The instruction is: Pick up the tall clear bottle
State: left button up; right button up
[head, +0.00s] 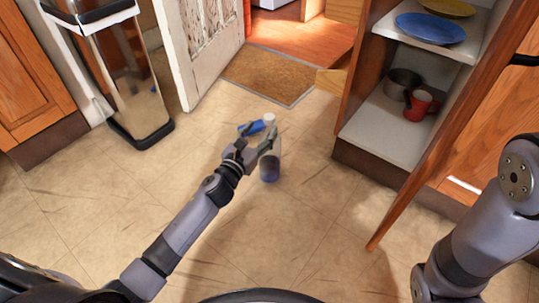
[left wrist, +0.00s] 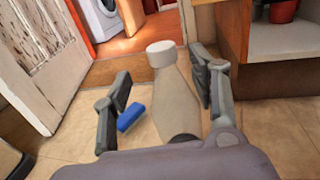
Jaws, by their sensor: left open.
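The tall clear bottle (head: 270,167) with a white cap stands upright on the tiled floor, its lower part dark bluish. In the left wrist view the bottle (left wrist: 172,98) is between the fingers, with gaps showing on both sides; its base is hidden by my gripper body. My left gripper (head: 255,145) is open around the bottle's upper part and does not visibly grip it. It also shows in the left wrist view (left wrist: 163,82). My right arm comes in at the right, but its gripper is out of view.
A blue object (head: 252,127) lies on the floor just behind the bottle. An open cupboard (head: 385,125) holds a blue plate (head: 430,27), a red mug (head: 419,105) and a pot (head: 401,83). A bin (head: 140,95) and white door (head: 205,45) stand left. The near floor is clear.

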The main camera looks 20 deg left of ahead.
aim_at(267, 122)
pick_arm(q)
jog(key=w, duration=0.1)
jog(key=w+d+b, duration=0.1)
jog(key=w, duration=0.3)
jog(key=shift+w+d+r, duration=0.15)
jog(key=shift+w+r, duration=0.1)
jog(key=shift+c, duration=0.5)
grip_shut()
dwell(0.4)
jog(key=shift+r, duration=0.1)
